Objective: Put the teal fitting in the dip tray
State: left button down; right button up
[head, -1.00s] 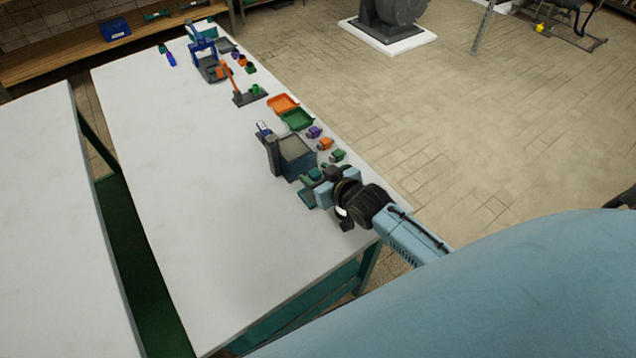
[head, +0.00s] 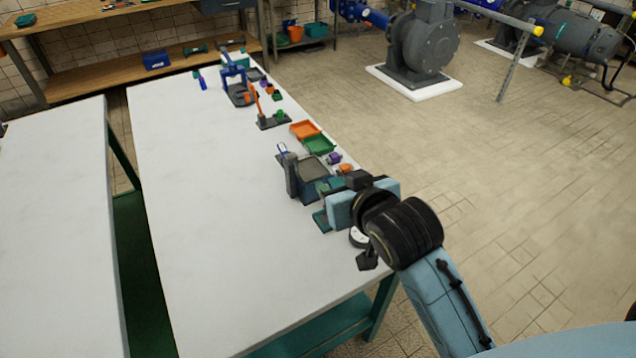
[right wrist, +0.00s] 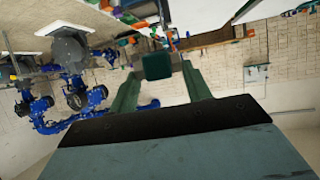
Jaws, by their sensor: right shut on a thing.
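My right gripper (head: 324,201) is at the near right part of the white table, beside the dip tray (head: 302,190), a dark box with a grey inside. In the right wrist view its two green fingers (right wrist: 160,85) are shut on the teal fitting (right wrist: 157,66), a small dark teal block between the fingertips. In the head view the gripper hides most of the fitting. The gripper looks just to the near side of the tray; I cannot tell its height above the table. My left gripper is not in view.
Orange (head: 305,129) and green (head: 318,144) shallow trays lie beyond the dip tray. A purple fitting (head: 334,158) and an orange fitting (head: 346,168) sit along the right edge. A dark stand (head: 274,120) is farther back. The white table's (head: 210,220) left and middle are clear.

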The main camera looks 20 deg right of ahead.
aim_at(309, 170)
jog(key=k, duration=0.35)
jog(key=u, duration=3.5)
jog(key=k, duration=2.05)
jog(key=z, duration=2.1)
jog(key=i, duration=0.55)
